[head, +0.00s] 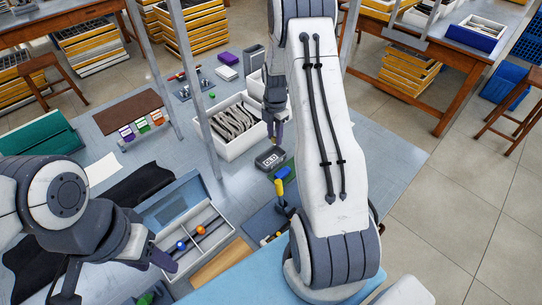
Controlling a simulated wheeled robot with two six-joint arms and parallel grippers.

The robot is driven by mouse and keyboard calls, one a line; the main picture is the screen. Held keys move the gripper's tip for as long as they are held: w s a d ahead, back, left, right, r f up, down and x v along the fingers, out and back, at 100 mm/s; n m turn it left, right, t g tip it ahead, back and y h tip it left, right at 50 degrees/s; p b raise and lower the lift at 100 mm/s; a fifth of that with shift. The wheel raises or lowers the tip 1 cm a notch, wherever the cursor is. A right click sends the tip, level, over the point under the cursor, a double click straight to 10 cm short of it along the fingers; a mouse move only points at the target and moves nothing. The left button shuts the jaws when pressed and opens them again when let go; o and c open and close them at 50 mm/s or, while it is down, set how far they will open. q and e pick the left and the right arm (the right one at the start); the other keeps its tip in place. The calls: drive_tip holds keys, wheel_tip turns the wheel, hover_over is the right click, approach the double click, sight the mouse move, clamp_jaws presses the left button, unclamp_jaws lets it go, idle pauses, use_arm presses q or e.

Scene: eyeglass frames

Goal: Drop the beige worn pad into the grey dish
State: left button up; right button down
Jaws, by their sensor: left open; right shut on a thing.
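The grey dish (270,159) is a small dark tray marked OLD, lying on the blue-grey bench right of the middle. My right gripper (275,138) points down just above and behind the dish. It is shut on a tiny thing, taken to be the beige worn pad, which the fingers hide almost wholly. I see no such pad clearly anywhere else. My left gripper (160,262) is open at the lower left, over the left part of a grey divided tray (205,242). Its fingertips are partly hidden by its own wrist.
A white bin (232,148) of eyeglass frames stands left of the dish. A yellow-handled tool (280,187) stands in front of the dish, near a blue-and-green block (284,171). The divided tray holds a blue ball and an orange ball. Bench posts rise on the left.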

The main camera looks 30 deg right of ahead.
drive_tip(key=shift+d+f, duration=0.2)
drive_tip(key=shift+f, duration=0.05)
wheel_tip(320, 180, down, 6)
drive_tip(key=b, duration=0.5)
drive_tip(key=shift+r, duration=0.15)
drive_tip(key=c, duration=0.5)
unclamp_jaws()
drive_tip(key=shift+r, duration=0.2)
wheel_tip(320, 180, up, 10)
drive_tip(key=shift+r+b, duration=0.1)
drive_tip(key=shift+b, duration=0.2)
drive_tip(key=shift+a, duration=0.1)
